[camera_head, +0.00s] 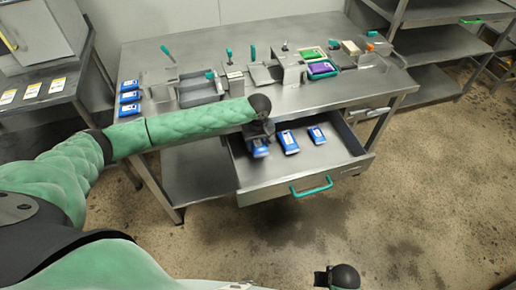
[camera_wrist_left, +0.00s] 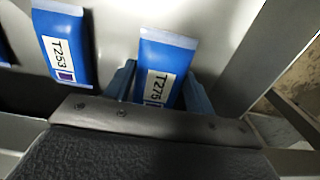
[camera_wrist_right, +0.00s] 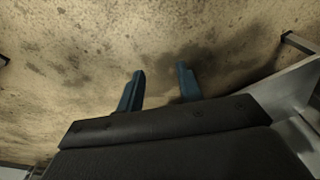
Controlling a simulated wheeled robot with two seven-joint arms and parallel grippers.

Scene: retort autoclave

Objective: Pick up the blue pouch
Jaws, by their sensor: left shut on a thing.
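A blue pouch (camera_wrist_left: 168,52) with a white label starting T27 is between the fingers of my left gripper (camera_wrist_left: 160,85), which is shut on it. In the head view this pouch (camera_head: 259,152) is at the left side of the open drawer, partly hidden under my left gripper (camera_head: 260,135). I cannot tell whether it still touches the drawer floor. A second blue pouch (camera_wrist_left: 63,45), labelled T253, lies beside it, and a third blue pouch (camera_head: 317,134) lies further right in the drawer. My right gripper (camera_wrist_right: 160,88) is open and empty above the floor.
The open drawer (camera_head: 315,170) has a green handle (camera_head: 311,187) at its front. The steel table (camera_head: 230,50) above carries green-handled fixtures, a purple pouch (camera_head: 321,68), a green pouch (camera_head: 311,54) and several blue pouches (camera_head: 129,97) at the left edge. A shelf rack (camera_head: 430,45) stands right.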

